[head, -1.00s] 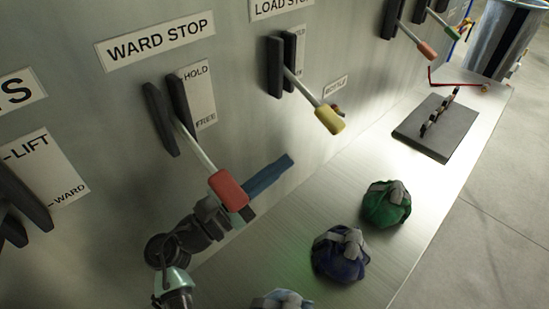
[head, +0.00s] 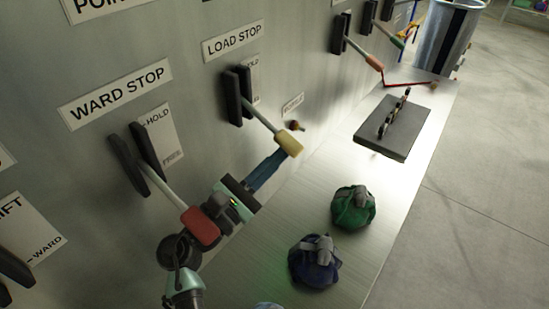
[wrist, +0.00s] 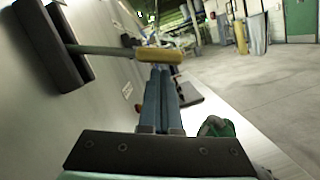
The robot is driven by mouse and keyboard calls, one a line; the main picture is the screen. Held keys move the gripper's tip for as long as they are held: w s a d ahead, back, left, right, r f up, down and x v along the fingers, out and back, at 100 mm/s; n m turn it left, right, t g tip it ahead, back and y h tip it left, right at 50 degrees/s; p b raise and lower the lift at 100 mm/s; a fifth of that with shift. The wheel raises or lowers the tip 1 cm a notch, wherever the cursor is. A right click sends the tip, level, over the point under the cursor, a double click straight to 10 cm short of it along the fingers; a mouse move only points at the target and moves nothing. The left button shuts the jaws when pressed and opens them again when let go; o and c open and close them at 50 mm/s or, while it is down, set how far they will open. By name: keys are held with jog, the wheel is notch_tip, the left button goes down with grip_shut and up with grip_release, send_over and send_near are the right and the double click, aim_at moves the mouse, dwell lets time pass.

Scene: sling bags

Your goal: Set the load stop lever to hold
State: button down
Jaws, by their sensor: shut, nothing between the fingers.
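The load stop lever has a yellow handle (head: 289,144) on a metal rod, coming out of a black slotted bracket (head: 237,95) under the LOAD STOP sign (head: 233,41). A partly covered label stands beside the bracket. My gripper (head: 268,165) is shut and empty, its blue fingers just below and left of the yellow handle. In the wrist view the fingers (wrist: 158,85) point up at the yellow handle (wrist: 160,55), which crosses just beyond their tips. I cannot tell whether they touch.
The ward stop lever's red handle (head: 201,227) is close beside my wrist. A green bag (head: 353,208) and a blue bag (head: 315,262) lie on the ledge below. A dark plate (head: 392,128) lies farther right. A small knob (head: 296,126) sits behind the yellow handle.

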jog(key=p, duration=0.1)
jog(key=r+n+p, duration=0.1)
jog(key=shift+s+d+r+p, duration=0.2)
jog(key=shift+d+p, duration=0.1)
jog(key=shift+s+d+n+y, duration=0.1)
jog(key=shift+n+y, duration=0.2)
jog(key=shift+n, duration=0.1)
